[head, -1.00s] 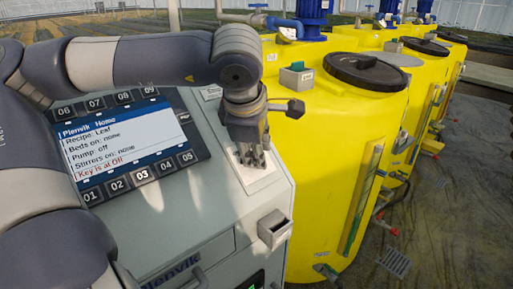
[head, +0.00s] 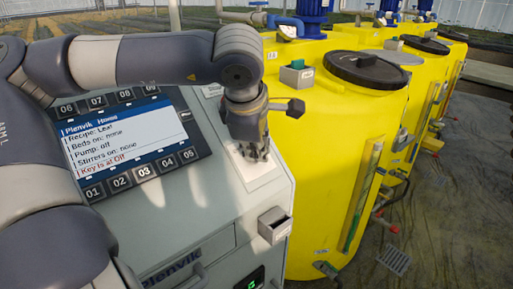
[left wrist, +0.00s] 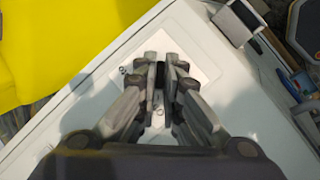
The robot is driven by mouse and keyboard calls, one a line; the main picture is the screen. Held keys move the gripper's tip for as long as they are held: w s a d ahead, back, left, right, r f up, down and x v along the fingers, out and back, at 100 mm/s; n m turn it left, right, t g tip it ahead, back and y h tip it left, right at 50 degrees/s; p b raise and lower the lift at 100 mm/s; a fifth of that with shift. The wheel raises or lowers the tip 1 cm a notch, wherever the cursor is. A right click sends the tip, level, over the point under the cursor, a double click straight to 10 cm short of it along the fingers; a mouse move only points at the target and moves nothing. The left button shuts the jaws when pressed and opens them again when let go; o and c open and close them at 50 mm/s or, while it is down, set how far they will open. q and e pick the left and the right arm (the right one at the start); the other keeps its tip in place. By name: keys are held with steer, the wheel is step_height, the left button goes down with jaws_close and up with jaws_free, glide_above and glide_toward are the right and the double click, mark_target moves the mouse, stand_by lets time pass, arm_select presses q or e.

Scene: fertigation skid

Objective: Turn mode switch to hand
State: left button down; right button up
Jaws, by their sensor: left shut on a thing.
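The mode switch (left wrist: 167,74) shows in the left wrist view as a small black piece between my fingertips, above a white plate (left wrist: 187,48). Most of it is hidden by the fingers. My left gripper (head: 253,153) points down at the sloped grey console and is shut on the switch; it also shows in the left wrist view (left wrist: 164,78). In the head view the fingers cover the switch. The display (head: 125,135) reads "Key is at Off", with pump off and stirrers none. My right gripper is not in view.
Numbered buttons line the display's top and bottom. A small grey box (head: 274,225) sticks out of the console's front below the plate. Yellow tanks (head: 335,145) with dark lids stand close behind and to the right. The floor at the right is mostly clear.

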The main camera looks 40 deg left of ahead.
arm_select(q)
steer(key=m+g+p, duration=0.2)
steer(key=m, duration=0.1)
steer(key=shift+h+p, duration=0.35)
steer(key=shift+h, duration=0.05)
steer(key=shift+w+m+g+p, duration=0.15)
steer(key=shift+m+g+p, duration=0.6)
steer(key=shift+m, duration=0.25)
steer(key=shift+f+m+g+p, duration=0.15)
steer(key=shift+m+g+p, duration=0.4)
steer(key=shift+m, duration=0.45)
steer(key=shift+f, duration=0.1)
steer(key=c, duration=1.7)
jaws_free()
steer(key=shift+w, duration=0.2)
